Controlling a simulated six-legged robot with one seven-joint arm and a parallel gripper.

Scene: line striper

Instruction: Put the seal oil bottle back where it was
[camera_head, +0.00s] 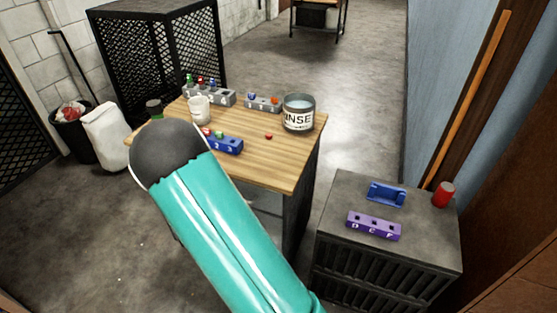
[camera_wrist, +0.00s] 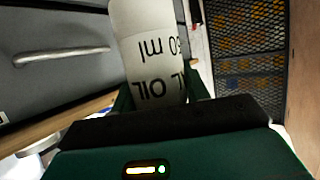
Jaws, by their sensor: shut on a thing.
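The bottle's far end runs out of the top of that view.
The wooden bench (camera_head: 268,165) holds a rinse jar (camera_head: 299,114), a white cup (camera_head: 199,110), a blue rack (camera_head: 224,144), grey racks (camera_head: 210,94) and a small red piece (camera_head: 269,136). A dark cabinet (camera_head: 345,202) at right carries a purple rack (camera_head: 374,226), blue holder (camera_head: 386,194) and red can (camera_head: 444,194).

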